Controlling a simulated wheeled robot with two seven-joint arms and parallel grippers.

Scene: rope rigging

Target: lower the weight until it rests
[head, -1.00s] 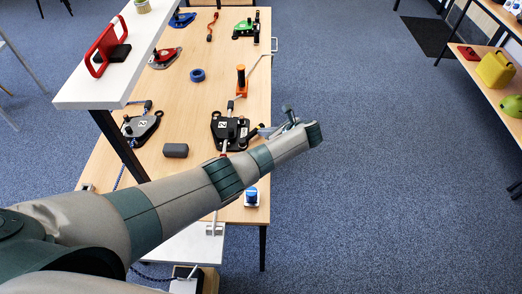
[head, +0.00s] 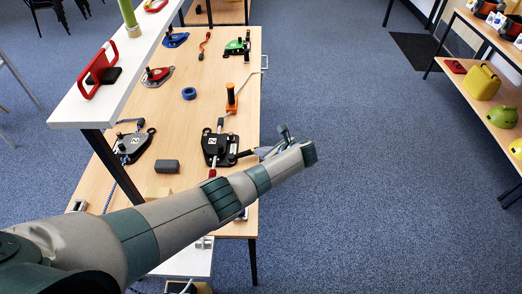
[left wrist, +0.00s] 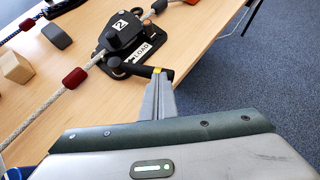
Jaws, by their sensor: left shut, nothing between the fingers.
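The black rope device marked 2 (head: 218,149) sits on the wooden table, with a white rope running through it. In the left wrist view it shows a LOAD label (left wrist: 143,52) and a black handle (left wrist: 130,68) pointing right. My left gripper (head: 264,151) is shut and empty at the handle's outer end. In the left wrist view its fingers (left wrist: 160,92) are right beside the handle's yellow-marked tip; I cannot tell whether they touch. The white rope (left wrist: 40,115) carries red sleeves. I cannot make out the weight. My right gripper is not in view.
Another device (head: 132,147) with blue rope stands left on the table. An orange post (head: 231,98), a blue ring (head: 189,93) and a grey block (head: 166,166) are nearby. A white raised shelf (head: 120,80) overhangs the left side.

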